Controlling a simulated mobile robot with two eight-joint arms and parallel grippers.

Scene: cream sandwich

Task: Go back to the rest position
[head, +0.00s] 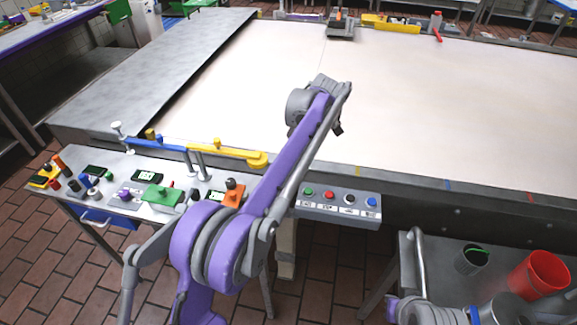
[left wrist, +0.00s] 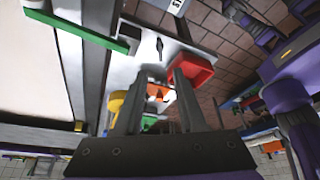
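My left arm, purple and grey, reaches up through the middle of the head view. Its gripper (head: 337,129) is held over the near part of the wide cream surface (head: 430,110); its fingers are mostly hidden behind the wrist there. In the left wrist view the left gripper (left wrist: 160,80) has two dark fingers standing apart, with nothing visible held between them. Part of my right arm shows at the bottom right of the head view, but its gripper is out of the picture.
A control box (head: 338,204) with coloured buttons sits at the cream surface's near edge. A metal side table (head: 75,197) at left holds several small tools and devices. A red bucket (head: 540,275) and a dark cup (head: 471,261) stand at lower right. Most of the cream surface is clear.

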